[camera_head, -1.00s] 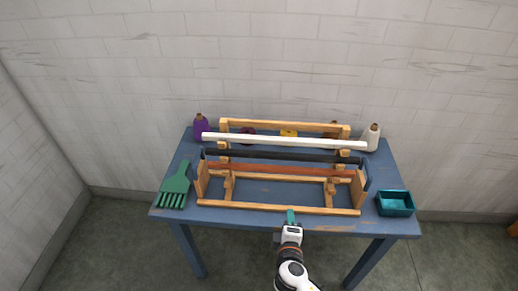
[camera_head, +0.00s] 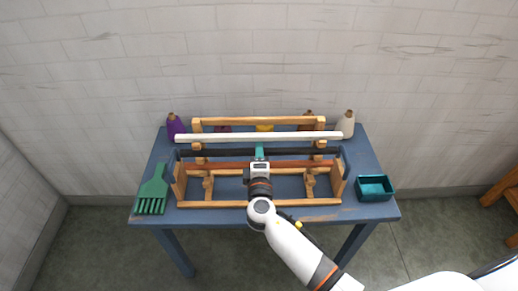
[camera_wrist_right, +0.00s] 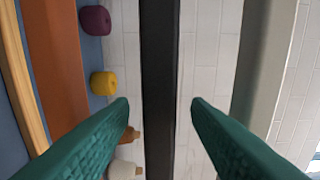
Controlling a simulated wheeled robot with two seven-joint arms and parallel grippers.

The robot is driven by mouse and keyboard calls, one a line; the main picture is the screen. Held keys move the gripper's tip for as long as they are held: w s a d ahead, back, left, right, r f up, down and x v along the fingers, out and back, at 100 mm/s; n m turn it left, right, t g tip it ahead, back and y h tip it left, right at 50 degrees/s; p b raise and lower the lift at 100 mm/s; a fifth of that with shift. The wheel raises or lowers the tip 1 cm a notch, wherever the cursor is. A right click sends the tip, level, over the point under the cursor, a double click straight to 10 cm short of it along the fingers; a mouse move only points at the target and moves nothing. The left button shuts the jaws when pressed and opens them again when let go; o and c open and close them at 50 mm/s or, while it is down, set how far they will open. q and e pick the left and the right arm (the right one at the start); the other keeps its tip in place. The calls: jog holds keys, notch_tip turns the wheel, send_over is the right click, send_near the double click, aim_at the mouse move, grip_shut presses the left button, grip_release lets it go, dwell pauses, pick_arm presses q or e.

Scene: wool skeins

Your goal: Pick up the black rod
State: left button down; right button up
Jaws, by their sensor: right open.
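The black rod (camera_head: 215,153) lies across the wooden rack, between the white rod (camera_head: 258,137) and the reddish-brown rod (camera_head: 225,166). My right gripper (camera_head: 260,153) is at the middle of the black rod and hides a short stretch of it. In the right wrist view the black rod (camera_wrist_right: 160,70) runs lengthwise between the two green fingers (camera_wrist_right: 160,115). The fingers are open, with a gap on each side of the rod. The white rod (camera_wrist_right: 258,60) and the reddish-brown rod (camera_wrist_right: 58,65) flank it. My left gripper is not in view.
The wooden rack (camera_head: 225,204) stands on the blue table (camera_head: 345,208). Purple (camera_head: 174,125) and cream (camera_head: 346,123) wool cones stand behind the rack.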

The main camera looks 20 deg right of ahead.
jog(key=shift+x, duration=1.55)
grip_shut()
jog(key=r+b+v, duration=0.1)
jog(key=b+v, duration=0.6)
jog(key=v, duration=2.4)
jog(key=shift+r, duration=0.4)
jog(key=shift+a, duration=0.1)
